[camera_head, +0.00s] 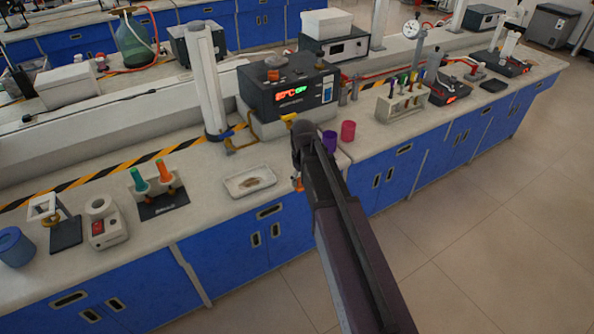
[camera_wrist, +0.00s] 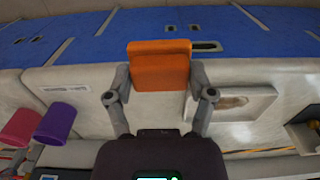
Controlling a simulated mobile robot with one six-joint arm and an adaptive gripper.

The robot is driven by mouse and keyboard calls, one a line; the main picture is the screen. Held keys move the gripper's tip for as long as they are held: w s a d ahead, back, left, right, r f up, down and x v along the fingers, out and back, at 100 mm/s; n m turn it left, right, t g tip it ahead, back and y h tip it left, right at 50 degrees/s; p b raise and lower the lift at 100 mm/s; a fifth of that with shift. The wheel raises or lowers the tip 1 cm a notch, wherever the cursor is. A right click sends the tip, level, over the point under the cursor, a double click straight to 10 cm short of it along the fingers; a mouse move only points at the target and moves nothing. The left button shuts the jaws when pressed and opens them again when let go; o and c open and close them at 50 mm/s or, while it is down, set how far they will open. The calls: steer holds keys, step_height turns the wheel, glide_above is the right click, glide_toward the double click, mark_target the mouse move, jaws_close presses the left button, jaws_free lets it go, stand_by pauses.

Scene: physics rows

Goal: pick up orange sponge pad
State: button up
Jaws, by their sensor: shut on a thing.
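The orange sponge pad (camera_wrist: 160,68) is a flat orange block between the two fingers of my gripper (camera_wrist: 160,80) in the wrist view. The fingers are shut on its left and right sides. It appears near the front edge of the white bench top, with the blue cabinet fronts beyond. In the head view only a small orange bit of the sponge pad (camera_head: 298,184) shows beside my arm. The arm hides most of my gripper there.
A shallow white tray (camera_head: 232,190) lies left of my gripper. A purple cup (camera_head: 329,141) and a pink cup (camera_head: 348,131) stand to the right. A black box with a lit display (camera_head: 272,98) stands behind. A rack of tubes (camera_head: 402,104) is further right.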

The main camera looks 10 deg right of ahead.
steer(key=shift+s, duration=0.75)
steer(key=o, duration=0.3)
steer(key=c, duration=0.3)
steer(key=w+a+r+p, duration=0.1)
steer(key=w+a, duration=0.2)
steer(key=a, duration=0.4)
steer(key=w+a+r+p, duration=0.1)
steer(key=w+a, duration=0.3)
steer(key=a, duration=0.3)
steer(key=w+a+r+p, duration=0.2)
steer(key=w+a, duration=0.1)
steer(key=a, duration=0.3)
steer(key=shift+w+a, duration=0.15)
steer(key=shift+a, duration=0.25)
steer(key=shift+c, duration=0.2)
